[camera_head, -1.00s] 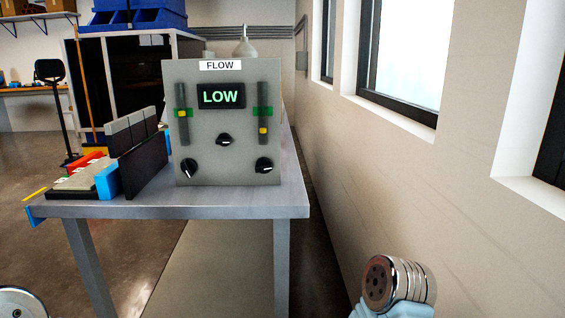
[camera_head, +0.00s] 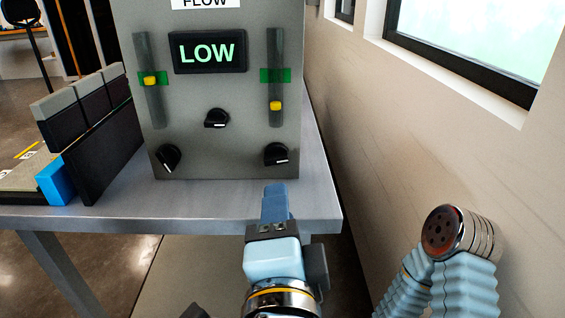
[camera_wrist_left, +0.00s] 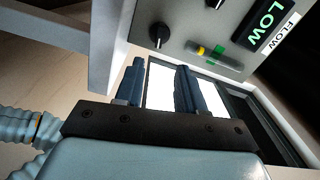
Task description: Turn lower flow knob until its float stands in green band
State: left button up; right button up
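The grey flow panel (camera_head: 235,150) stands on the table and its display (camera_head: 209,52) reads LOW. The left tube's yellow float (camera_head: 150,81) is at its green band (camera_head: 163,77). The right tube's yellow float (camera_head: 275,106) is below its green band (camera_head: 275,75). Black knobs are at the centre (camera_head: 216,118), lower left (camera_head: 168,158) and lower right (camera_head: 276,153). My left gripper (camera_head: 276,188) is in front of and below the lower right knob, apart from it. The left wrist view shows its fingers (camera_wrist_left: 160,68) open and empty, with that knob (camera_wrist_left: 160,35) ahead. My right gripper is out of view.
Dark upright blocks (camera_head: 95,140) and a blue piece (camera_head: 56,182) stand left of the panel. The table's front edge (camera_head: 190,222) lies below the panel. The wall (camera_head: 390,150) and window are close on the right.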

aim_at(279, 162)
pick_arm(q)
jog(key=w+p, duration=0.1)
jog(key=w, duration=0.9)
jog(key=shift+w+f, duration=0.1)
jog(key=shift+w, duration=0.25)
jog(key=shift+c, duration=0.5)
grip_shut()
